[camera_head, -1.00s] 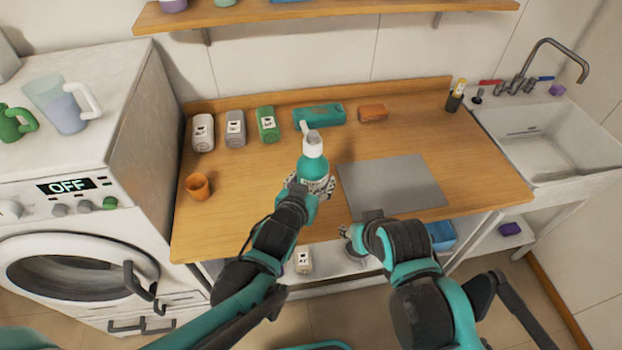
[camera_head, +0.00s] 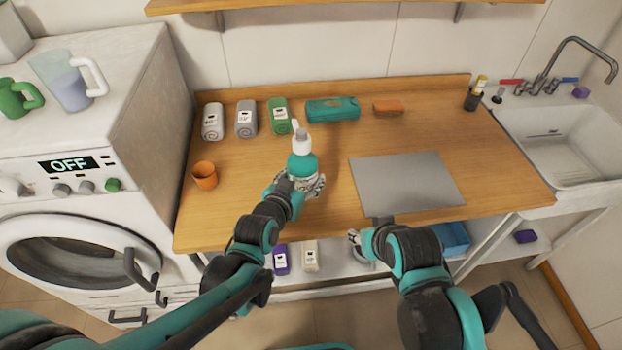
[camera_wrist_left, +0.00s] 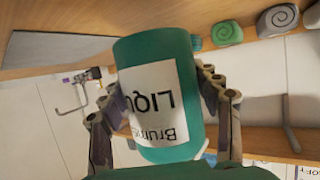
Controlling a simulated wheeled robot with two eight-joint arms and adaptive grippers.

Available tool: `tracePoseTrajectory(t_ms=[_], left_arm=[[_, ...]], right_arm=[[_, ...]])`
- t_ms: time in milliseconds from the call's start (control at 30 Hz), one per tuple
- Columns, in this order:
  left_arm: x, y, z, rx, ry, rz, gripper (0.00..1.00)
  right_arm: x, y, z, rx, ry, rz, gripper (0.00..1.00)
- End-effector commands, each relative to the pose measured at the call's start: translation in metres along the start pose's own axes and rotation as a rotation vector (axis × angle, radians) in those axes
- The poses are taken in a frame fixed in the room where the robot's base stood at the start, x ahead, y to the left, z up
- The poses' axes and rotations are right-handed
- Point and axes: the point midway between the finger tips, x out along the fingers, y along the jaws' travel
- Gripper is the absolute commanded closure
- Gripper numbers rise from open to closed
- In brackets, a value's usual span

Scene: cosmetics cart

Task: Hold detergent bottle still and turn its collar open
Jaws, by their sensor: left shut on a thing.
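The detergent bottle (camera_head: 303,166) is teal with a white collar and spout (camera_head: 301,140). It stands roughly upright over the front part of the wooden counter; I cannot tell whether its base touches the wood. My left gripper (camera_head: 308,187) is shut around the bottle's body. In the left wrist view the bottle (camera_wrist_left: 185,70), with its white label, sits between the two fingers, and its collar is out of view. My right gripper (camera_head: 354,238) is at the counter's front edge, right of the bottle and apart from it. Its fingers are too small and partly hidden to judge.
A grey mat (camera_head: 407,182) lies right of the bottle. An orange cup (camera_head: 205,176) stands at the left. Rolled towels (camera_head: 246,119), a teal pack (camera_head: 332,109) and an orange block (camera_head: 388,107) line the back. The sink (camera_head: 560,140) is far right. The counter around the bottle is clear.

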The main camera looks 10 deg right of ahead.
Motion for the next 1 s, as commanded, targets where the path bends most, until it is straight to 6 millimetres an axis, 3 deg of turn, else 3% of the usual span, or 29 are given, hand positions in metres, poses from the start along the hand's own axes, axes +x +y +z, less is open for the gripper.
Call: tracePoseTrajectory(t_ms=[600, 1000], left_arm=[[0.018, -0.046, 0.039, -0.002, 0.002, -0.003, 0.92], [0.023, -0.061, 0.049, 0.0, 0.002, -0.001, 0.92]], right_arm=[[0.034, 0.0, 0.024, 0.0, 0.0, 0.0, 0.6], [0.043, 0.0, 0.031, 0.0, 0.0, 0.0, 0.6]])
